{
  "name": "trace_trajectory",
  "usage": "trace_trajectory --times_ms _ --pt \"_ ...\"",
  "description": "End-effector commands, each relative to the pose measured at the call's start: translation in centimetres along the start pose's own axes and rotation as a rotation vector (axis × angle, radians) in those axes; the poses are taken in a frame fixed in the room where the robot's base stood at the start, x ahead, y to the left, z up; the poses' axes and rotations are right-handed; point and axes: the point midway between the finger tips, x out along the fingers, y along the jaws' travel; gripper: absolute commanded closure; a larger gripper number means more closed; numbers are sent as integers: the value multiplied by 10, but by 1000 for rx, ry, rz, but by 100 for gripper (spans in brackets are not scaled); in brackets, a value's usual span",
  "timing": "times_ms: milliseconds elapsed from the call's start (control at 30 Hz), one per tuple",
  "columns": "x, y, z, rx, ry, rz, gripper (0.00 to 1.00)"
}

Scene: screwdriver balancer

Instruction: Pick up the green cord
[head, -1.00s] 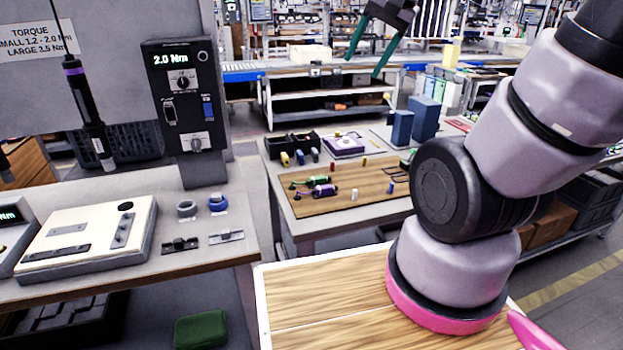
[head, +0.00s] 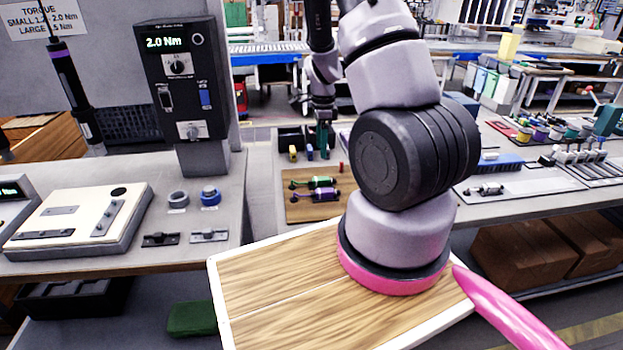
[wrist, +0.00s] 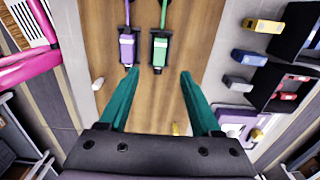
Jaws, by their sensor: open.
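The green cord (wrist: 161,42), with its thick green body and thin end, lies on a wooden board (wrist: 204,20). It also shows in the head view (head: 321,182). A similar purple cord (wrist: 127,46) lies beside it, to its left in the wrist view. My gripper (wrist: 158,76) is open, its two teal fingers spread and nothing held between them. In the head view my gripper (head: 323,140) is behind the board, and my arm hides part of the board's right side.
A black bin rack (wrist: 286,62) with yellow, blue and red blocks stands right of the board in the wrist view. Small pegs (wrist: 98,84) stand on the board. A torque station (head: 184,90) is on the left bench.

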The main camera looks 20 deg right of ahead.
Motion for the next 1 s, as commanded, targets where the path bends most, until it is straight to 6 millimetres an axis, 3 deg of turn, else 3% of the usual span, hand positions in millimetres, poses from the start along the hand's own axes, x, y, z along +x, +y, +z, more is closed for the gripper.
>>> trace_trajectory --times_ms 333,567,833,1000 --pt "50 1 -4 21 10 10 35" --pt "68 2 -5 20 10 9 35" --pt "106 2 -6 18 8 8 35" --pt "115 2 -6 18 8 6 35"
